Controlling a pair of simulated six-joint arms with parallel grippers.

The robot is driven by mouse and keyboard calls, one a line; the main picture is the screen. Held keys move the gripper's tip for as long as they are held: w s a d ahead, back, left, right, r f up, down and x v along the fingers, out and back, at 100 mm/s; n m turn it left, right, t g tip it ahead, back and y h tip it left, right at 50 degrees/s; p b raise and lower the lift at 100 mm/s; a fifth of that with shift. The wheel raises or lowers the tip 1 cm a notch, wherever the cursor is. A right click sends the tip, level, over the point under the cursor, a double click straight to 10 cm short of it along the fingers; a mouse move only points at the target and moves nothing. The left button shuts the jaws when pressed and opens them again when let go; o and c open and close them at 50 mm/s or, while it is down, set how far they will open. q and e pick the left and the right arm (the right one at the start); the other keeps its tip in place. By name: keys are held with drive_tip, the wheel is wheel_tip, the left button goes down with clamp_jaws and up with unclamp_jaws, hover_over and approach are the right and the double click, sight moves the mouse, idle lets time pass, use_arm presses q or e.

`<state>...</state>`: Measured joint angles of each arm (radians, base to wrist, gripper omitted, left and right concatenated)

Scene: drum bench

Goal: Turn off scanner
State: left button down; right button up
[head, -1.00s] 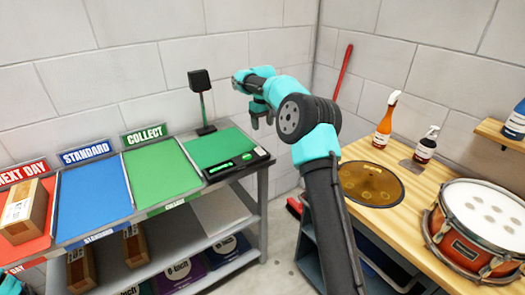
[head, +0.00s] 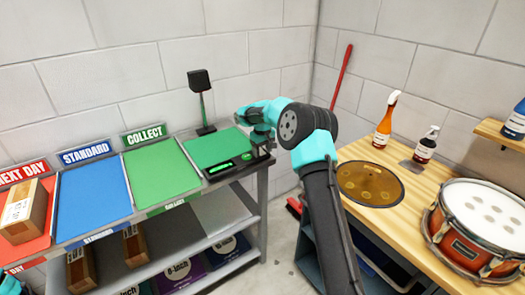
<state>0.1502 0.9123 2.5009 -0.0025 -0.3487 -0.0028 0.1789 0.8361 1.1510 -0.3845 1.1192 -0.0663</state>
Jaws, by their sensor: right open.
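The scanner is a green-topped flat unit (head: 207,147) with a dark front strip that shows lit green parts (head: 222,167). A dark head on a post (head: 199,82) stands at its back. It sits at the right end of the sorting bench. My right gripper (head: 262,150) is open, pointing down at the right end of the front strip. It covers that corner, and I cannot tell whether it touches. A teal piece at the bottom left edge (head: 10,286) seems to be part of my left arm; its gripper is not visible.
Red, blue (head: 95,195) and green (head: 155,175) sorting trays lie left of the scanner. A box (head: 25,212) sits on the red one. A wooden bench on the right holds a drum (head: 482,230), a cymbal (head: 370,184) and spray bottles (head: 385,122).

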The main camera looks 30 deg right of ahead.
drive_tip(key=c, duration=0.9)
drive_tip(key=shift+c, duration=0.2)
drive_tip(key=shift+w+g, duration=0.15)
drive_tip(key=shift+g, duration=0.15)
drive_tip(key=shift+w+r+g, duration=0.2)
drive_tip(key=shift+g, duration=0.9)
drive_tip(key=o, duration=0.9)
drive_tip(key=shift+o, duration=0.2)
